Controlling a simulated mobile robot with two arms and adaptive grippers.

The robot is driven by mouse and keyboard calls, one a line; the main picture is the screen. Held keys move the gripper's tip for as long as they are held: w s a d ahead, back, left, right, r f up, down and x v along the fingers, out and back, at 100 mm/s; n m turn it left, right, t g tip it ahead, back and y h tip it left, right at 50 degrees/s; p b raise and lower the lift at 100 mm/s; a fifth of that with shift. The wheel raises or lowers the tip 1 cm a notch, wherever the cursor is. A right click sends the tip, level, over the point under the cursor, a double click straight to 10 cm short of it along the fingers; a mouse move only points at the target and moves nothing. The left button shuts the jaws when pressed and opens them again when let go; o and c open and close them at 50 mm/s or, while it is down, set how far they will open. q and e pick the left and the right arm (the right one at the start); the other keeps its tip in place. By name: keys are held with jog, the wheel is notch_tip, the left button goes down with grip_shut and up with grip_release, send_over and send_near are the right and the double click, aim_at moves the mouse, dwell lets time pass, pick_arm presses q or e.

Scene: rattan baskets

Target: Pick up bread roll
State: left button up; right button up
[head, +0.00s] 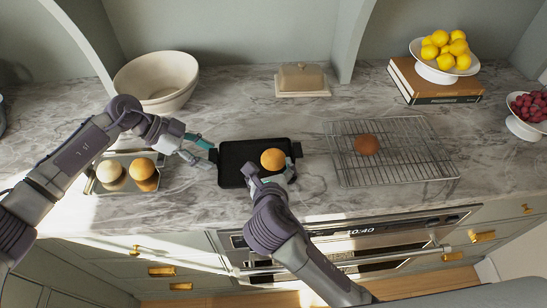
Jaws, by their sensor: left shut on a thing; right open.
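A round golden-orange item, which looks like a bread roll (273,159), sits on the right part of a black tray (232,177). A darker brown round item (366,144), possibly another roll, lies on a wire cooling rack (420,160). My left gripper (211,154) is at the tray's left end, its fingers closed around the handle there. My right gripper (270,174) is open and empty just in front of the golden roll, close to the tray's front right edge. I cannot tell whether it touches the roll.
A small tray (91,187) with pale and orange round items stands at left, below my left arm. A cream bowl (155,80), covered butter dish (302,80), books (432,90) and lemon stand (438,73) are behind. A raspberry bowl (526,127) is at right.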

aim_at(272, 159)
jog(key=shift+x, duration=3.1)
jog(key=shift+d, duration=0.15)
jog(key=c, duration=0.7)
